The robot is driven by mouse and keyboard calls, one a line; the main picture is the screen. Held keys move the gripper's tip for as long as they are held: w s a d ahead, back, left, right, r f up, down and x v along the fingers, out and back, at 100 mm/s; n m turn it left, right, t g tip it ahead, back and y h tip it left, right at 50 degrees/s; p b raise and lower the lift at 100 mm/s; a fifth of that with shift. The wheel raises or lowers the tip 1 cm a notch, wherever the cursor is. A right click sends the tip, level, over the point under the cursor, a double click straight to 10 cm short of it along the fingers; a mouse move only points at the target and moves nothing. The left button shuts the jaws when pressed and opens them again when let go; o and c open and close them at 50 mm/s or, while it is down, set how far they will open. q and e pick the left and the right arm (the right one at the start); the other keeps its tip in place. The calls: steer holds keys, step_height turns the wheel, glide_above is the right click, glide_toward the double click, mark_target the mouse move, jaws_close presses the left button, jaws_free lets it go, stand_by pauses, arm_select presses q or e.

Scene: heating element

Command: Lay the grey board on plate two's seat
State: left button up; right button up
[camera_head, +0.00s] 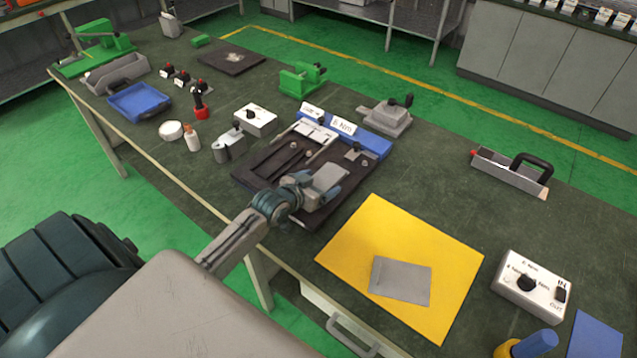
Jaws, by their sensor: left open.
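The grey board (400,281) lies flat on a yellow mat (347,250) at the lower middle, with nothing touching it. My left gripper (326,186) is over the right part of a dark fixture plate (256,167), up and to the left of the board. It is open, and I see nothing between its fingers. My left arm and gripper hide part of the dark plate. A blue bar (372,143) with white labels, one reading 6 Nm, runs along its back edge. I cannot tell which part is plate two's seat. My right gripper is out of view.
A white control box with a knob (530,280) stands right of the mat, near a blue-handled tool (535,344). A black-handled grey tool (511,173) lies farther back. A blue tray (139,102) and small parts fill the left.

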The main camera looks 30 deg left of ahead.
arm_select(q)
steer(key=shift+r, duration=0.1)
steer(key=v, duration=1)
steer(key=shift+s+a+b, duration=0.1)
steer(key=shift+s+b, duration=0.2)
steer(key=shift+v, duration=0.75)
steer(key=shift+r, duration=0.1)
